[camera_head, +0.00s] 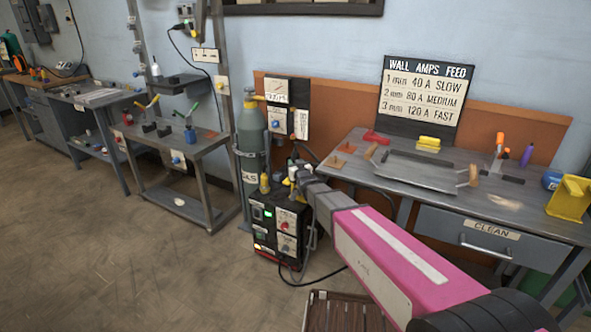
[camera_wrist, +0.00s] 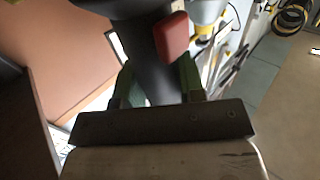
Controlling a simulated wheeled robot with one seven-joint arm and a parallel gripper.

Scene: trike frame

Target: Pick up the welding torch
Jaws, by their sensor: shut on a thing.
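The welding torch (camera_wrist: 152,68) shows in the wrist view as a dark grey body with a red part, perhaps its trigger. My gripper (camera_wrist: 158,85) is shut on it, with a green-padded finger on each side of the dark body. The torch's far end runs out of the top of the wrist view. In the head view my gripper (camera_head: 302,176) is above the black welding machine (camera_head: 279,228), left of the workbench. My arm and gripper hide most of the torch there, so I cannot tell its outline.
A grey gas cylinder (camera_head: 250,140) stands behind the machine. The workbench (camera_head: 480,205) at right holds a grey tray (camera_head: 415,172) and an amps sign (camera_head: 428,95). A steel rack (camera_head: 185,150) stands left. A cable lies by the machine. Floor at left is clear.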

